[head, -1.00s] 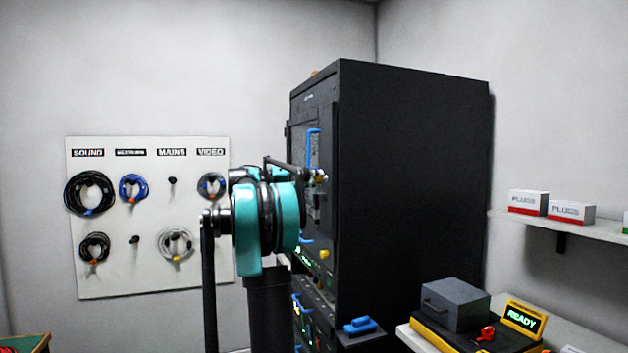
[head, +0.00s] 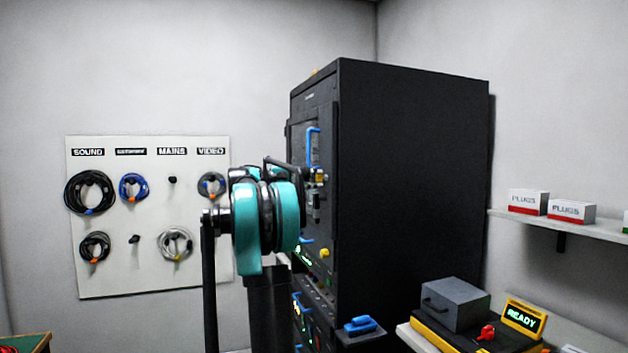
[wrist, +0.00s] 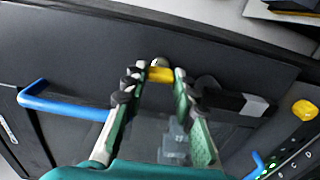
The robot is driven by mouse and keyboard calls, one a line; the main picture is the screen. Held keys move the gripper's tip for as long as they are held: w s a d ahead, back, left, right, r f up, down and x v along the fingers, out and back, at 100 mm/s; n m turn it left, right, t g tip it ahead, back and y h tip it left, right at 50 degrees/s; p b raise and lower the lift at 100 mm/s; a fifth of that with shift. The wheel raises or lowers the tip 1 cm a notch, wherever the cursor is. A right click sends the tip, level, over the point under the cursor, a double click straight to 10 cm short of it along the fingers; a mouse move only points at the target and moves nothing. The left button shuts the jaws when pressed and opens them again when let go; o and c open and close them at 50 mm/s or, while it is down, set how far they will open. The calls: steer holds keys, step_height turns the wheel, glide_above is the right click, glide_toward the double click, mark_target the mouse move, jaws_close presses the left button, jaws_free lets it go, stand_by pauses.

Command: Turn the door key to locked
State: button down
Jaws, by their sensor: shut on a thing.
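The yellow door key (wrist: 160,74) sits at the dark rack door (wrist: 75,60), between the fingertips of my gripper (wrist: 158,76) in the wrist view. The green-padded fingers are closed on it from both sides. In the head view the key (head: 320,177) is a small yellow spot at the door's edge, and my arm hides much of the door. A round metal piece shows just beyond the key. I cannot tell from the key's angle whether the lock is locked.
A blue door handle (wrist: 62,106) lies left of my gripper in the wrist view. A dark latch-like piece (wrist: 230,98) and a yellow knob (wrist: 304,110) lie to its right. A cable board (head: 150,265) hangs on the wall; a bench with a READY display (head: 522,317) stands right.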

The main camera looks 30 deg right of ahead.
stand_by(0.4)
steer(key=c, duration=1.2)
jaws_free()
steer(key=v, duration=1.2)
